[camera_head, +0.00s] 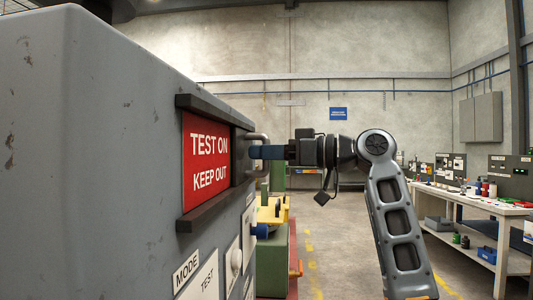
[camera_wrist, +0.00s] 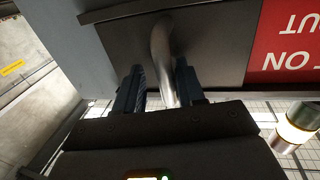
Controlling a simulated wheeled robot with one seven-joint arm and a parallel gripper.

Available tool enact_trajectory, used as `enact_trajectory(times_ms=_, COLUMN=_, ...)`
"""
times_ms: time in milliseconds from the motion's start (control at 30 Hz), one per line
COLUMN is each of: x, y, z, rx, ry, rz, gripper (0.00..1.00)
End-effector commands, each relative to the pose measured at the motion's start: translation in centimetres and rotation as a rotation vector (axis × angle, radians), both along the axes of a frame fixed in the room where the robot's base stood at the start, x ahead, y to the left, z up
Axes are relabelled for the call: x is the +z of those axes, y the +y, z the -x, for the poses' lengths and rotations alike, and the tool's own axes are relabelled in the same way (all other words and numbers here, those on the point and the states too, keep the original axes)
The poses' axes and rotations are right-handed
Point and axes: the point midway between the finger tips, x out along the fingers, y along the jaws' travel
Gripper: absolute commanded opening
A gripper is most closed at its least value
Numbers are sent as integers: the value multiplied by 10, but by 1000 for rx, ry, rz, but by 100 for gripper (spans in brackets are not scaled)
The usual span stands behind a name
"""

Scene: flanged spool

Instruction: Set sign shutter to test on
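The red sign (camera_head: 208,152) reads "TEST ON KEEP OUT" and sits between two dark rails on the grey cabinet's side. Part of it also shows upside down in the wrist view (camera_wrist: 290,45). The dark metal shutter panel (camera_wrist: 220,45) is beside the sign, at its right end in the head view, leaving the lettering uncovered. A bent metal handle (camera_wrist: 162,50) stands out from the panel. My gripper (camera_wrist: 160,88) has one finger on each side of the handle. A small gap shows at the left finger; whether the right finger touches is unclear.
The grey cabinet (camera_head: 90,150) fills the left of the head view. Below the sign are a MODE label (camera_head: 186,272) and a TEST plate (camera_head: 207,282). A workbench (camera_head: 470,200) stands far right, with open floor between.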

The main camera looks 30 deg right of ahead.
Motion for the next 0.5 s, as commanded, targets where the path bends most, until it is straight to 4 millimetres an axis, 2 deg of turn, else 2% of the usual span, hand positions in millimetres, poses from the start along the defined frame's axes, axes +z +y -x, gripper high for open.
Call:
enact_trajectory(times_ms=233, x=-1, y=-6, z=7, rx=0, ry=-2, rz=-1, gripper=39)
enact_trajectory(times_ms=500, x=-2, y=-36, z=38, rx=-2, ry=-2, rz=1, gripper=39)
